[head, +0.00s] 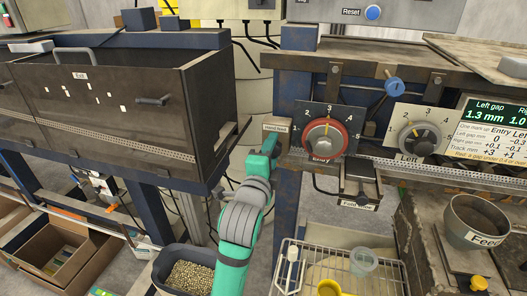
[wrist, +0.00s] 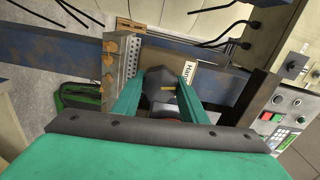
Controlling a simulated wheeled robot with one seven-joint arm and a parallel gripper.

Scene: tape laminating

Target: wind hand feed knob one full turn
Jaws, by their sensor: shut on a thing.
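The hand feed knob (wrist: 160,86) is a dark knob with a small yellow mark, seen in the wrist view in front of a tan plate with a partly hidden label. My gripper (wrist: 158,100) is shut on it, with one teal finger on each side. In the head view my gripper (head: 268,146) is at the tan box labelled "Hand feed" (head: 276,126), left of the Entry dial. My own arm hides the knob there.
The red-rimmed Entry dial (head: 325,138) and the grey Left dial (head: 418,139) are to the right. A blue post (head: 285,205) stands just right of my arm. A wire rack (head: 310,257) with cups and a bin of pellets (head: 187,275) are below.

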